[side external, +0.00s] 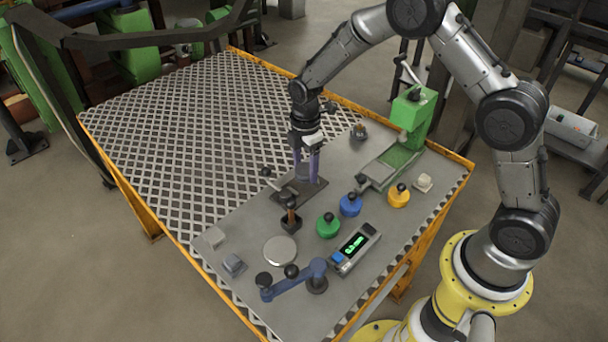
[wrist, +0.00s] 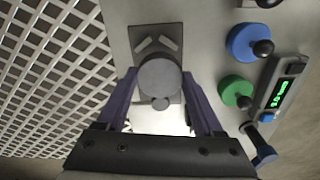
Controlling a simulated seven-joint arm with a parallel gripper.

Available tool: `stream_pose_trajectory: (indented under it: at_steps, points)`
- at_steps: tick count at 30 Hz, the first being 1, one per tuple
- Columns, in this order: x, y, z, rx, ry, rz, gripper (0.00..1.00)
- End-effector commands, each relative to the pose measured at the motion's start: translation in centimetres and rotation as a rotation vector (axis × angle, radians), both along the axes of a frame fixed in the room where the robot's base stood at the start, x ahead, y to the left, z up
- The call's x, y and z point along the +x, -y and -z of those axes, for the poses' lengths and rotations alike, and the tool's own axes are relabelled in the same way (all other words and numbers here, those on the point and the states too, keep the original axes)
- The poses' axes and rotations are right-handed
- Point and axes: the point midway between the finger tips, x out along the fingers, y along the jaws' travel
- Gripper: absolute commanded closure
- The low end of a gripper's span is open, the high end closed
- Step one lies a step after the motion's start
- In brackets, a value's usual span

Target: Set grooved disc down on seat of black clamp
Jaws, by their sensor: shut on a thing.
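My gripper (side external: 307,178) points straight down over the dark plate of the black clamp (side external: 317,187). Its two purple fingers are shut on the grey grooved disc (side external: 303,171), which also shows between the fingertips in the wrist view (wrist: 160,76). The disc lies over part of the clamp's dark plate (wrist: 172,32), where two pale bars show beyond it. A small round grey part shows at the disc's near edge. The clamp's seat is hidden by the disc. I cannot tell whether the disc touches it.
A black-knobbed post (side external: 291,218) stands close in front of the plate. Green (side external: 327,227), blue (side external: 350,206) and yellow (side external: 398,197) knobbed pieces, a digital readout (side external: 355,247) and a green vise (side external: 405,150) stand right. A pale round plate (side external: 280,251) lies in front. The perforated left area is clear.

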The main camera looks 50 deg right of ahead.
Motion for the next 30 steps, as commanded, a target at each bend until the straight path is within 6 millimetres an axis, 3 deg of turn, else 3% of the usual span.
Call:
stream_pose_trajectory:
  at_steps: [9,21,22,26,30]
  points:
    - [0.5,0.0,3.4,0.000,0.001,0.000,1.00]
    - [0.5,0.0,3.8,0.000,0.002,0.000,1.00]
    - [0.4,0.0,3.8,0.000,0.000,0.000,0.26]
    - [0.4,0.0,3.8,0.000,-0.001,0.000,0.03]
    - [0.4,0.0,3.8,0.000,-0.001,0.000,0.01]
